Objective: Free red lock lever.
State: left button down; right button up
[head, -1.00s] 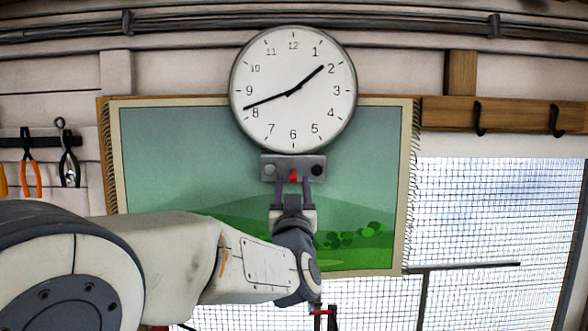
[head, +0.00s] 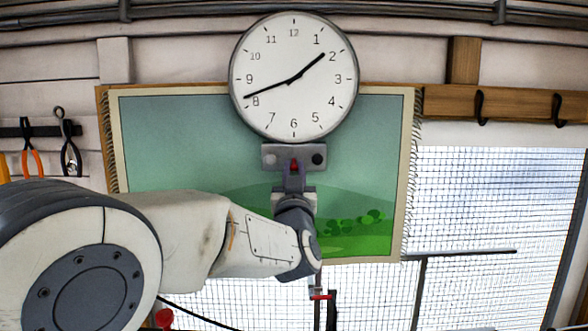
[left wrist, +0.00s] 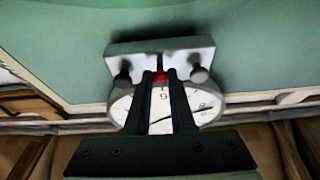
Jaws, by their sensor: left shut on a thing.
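The red lock lever (head: 294,165) sits on a grey metal plate (head: 294,150) just under the wall clock. My left gripper (head: 293,172) reaches up from below and is shut on the lever. In the left wrist view the lever (left wrist: 160,77) shows as a small red piece between the two dark fingertips (left wrist: 160,84). Much of the lever is hidden by the fingers. The plate (left wrist: 180,46) has a round knob on each side of the lever. My right gripper is not in view.
The round clock (head: 294,100) hangs directly above the plate. A green landscape hanging (head: 180,140) lies behind. Pliers (head: 70,150) hang at the left, and a wooden hook rail (head: 515,104) runs at the right. Wire mesh (head: 480,200) fills the lower right.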

aim_at(294, 158)
pick_arm(q)
notch_tip(294, 158, up, 2)
jog(key=g+p, duration=0.3)
jog(key=p, duration=0.3)
jog(key=shift+s, duration=0.15)
jog(key=shift+g+p, duration=0.3)
jog(key=shift+g, duration=0.3)
jog(key=shift+r+g, duration=0.2)
jog(key=shift+g, duration=0.6)
jog(key=shift+w+r+g, duration=0.15)
jog(key=shift+r+g, duration=0.2)
jog(key=shift+g, duration=0.45)
jog(key=shift+w+r+g, duration=0.15)
jog(key=shift+r+g, duration=0.15)
jog(key=shift+g, duration=0.5)
jog(key=shift+r+g, duration=0.1)
jog(key=shift+g, duration=0.3)
jog(key=c, duration=0.8)
grip_release()
jog(key=shift+o, duration=0.2)
